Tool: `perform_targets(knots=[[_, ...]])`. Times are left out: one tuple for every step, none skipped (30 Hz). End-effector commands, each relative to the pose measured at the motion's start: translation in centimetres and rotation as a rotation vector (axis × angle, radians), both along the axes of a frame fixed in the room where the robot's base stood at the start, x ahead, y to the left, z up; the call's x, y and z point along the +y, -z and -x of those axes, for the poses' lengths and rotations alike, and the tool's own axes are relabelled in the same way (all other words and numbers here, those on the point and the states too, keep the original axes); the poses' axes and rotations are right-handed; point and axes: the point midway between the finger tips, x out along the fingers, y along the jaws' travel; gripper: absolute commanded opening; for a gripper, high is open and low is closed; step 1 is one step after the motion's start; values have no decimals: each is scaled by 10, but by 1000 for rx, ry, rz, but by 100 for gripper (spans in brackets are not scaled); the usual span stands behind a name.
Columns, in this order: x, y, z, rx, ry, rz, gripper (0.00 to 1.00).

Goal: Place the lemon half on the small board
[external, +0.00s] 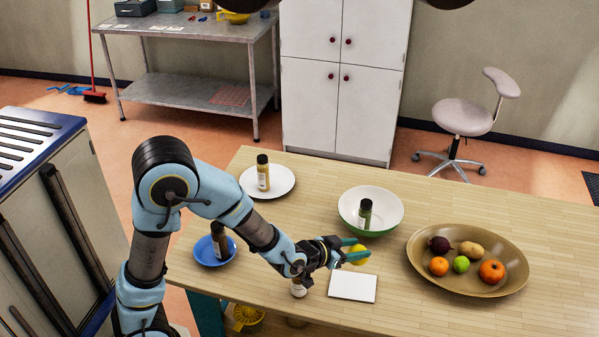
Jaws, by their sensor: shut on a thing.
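The lemon half (358,256) is a small yellow piece between the fingertips of my gripper (352,250). My gripper is shut on it, and its teal fingers hide part of it. The small board (352,287) is a white rectangle on the wooden table, just below the lemon half in the picture. The lemon half shows past the board's far edge; how high it is above the table I cannot tell.
A brown oval platter (430,277) with fruit and vegetables lies to the right. A green-and-white bowl (385,196) with a bottle stands behind my gripper. A white plate (281,174) and a blue plate (205,258) each hold a bottle.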

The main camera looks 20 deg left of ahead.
Motion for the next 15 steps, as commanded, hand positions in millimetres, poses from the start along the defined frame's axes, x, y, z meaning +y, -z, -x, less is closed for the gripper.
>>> perform_targets(knots=[[0,8,0,2,1,-3,0],[0,11,0,2,0,-3,0],[0,15,0,2,0,-3,0],[0,17,0,2,0,-3,0],[0,20,0,1,0,-2,0],[0,25,0,3,1,-4,0],[0,29,0,3,1,-4,0],[0,34,0,4,1,-5,0],[1,41,0,3,1,-5,0],[1,47,1,4,1,-6,0],[1,51,0,3,1,-5,0],[0,57,0,4,1,-5,0],[0,61,0,4,1,-4,0],[0,65,1,4,1,-4,0],[0,69,1,3,1,-3,0]])
